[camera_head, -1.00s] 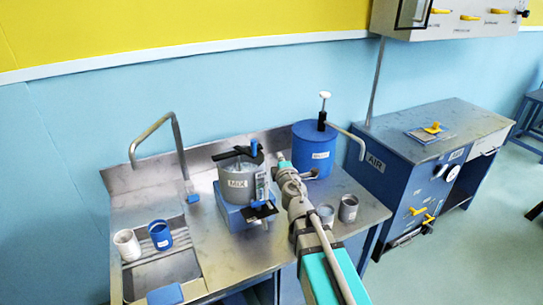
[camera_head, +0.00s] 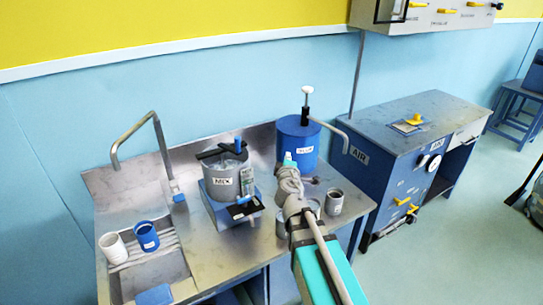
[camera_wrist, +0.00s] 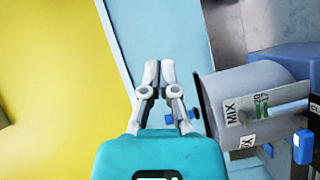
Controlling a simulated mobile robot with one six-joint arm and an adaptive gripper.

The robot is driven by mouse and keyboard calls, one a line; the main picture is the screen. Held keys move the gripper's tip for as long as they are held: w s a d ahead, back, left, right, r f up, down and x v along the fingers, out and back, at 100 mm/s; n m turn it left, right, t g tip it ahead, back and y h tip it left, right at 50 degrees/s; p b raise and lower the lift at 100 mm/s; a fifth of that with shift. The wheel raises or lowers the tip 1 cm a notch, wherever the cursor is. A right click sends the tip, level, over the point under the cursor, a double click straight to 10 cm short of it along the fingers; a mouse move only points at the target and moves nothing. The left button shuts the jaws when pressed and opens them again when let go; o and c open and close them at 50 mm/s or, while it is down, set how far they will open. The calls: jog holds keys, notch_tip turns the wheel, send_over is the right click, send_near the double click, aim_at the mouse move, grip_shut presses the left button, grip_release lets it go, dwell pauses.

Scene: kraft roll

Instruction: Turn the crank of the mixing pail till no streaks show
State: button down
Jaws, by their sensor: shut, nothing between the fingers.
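The mixing pail (camera_head: 222,183) is a grey drum marked MIX on a blue base (camera_head: 222,212). A dark bar lies across its top, with an upright blue crank knob (camera_head: 238,145). In the wrist view the pail (camera_wrist: 258,95) lies sideways at the right, and a blue knob (camera_wrist: 170,115) shows behind my fingers. My gripper (camera_wrist: 158,66) is shut and empty, its tips apart from the pail. In the head view my wrist stands to the right of the pail and the fingers cannot be made out. The pail's contents are too small to judge for streaks.
A blue tank (camera_head: 298,142) with a pump top stands behind my arm. A sink (camera_head: 150,276) with white and blue cups (camera_head: 146,236) is at the left. A blue cabinet (camera_head: 385,178) stands at the right.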

jog(key=s+d+f+m+g+h, duration=0.4)
jog(key=s+d+f+m+g, duration=0.35)
jog(key=d+f+m, duration=0.2)
jog(key=s+a+f+m+g+y, duration=0.1)
jog(key=s+f+m+g+y, duration=0.1)
jog(key=s, duration=0.5)
jog(key=s+a+f+m+g+y, duration=0.2)
jog(key=s+f+g+y, duration=0.1)
jog(key=s+f+g, duration=0.2)
jog(key=shift+s+f+g+y, duration=0.4)
jog(key=shift+s+g, duration=0.6)
jog(key=shift+g, duration=0.35)
jog(key=shift+m, duration=0.25)
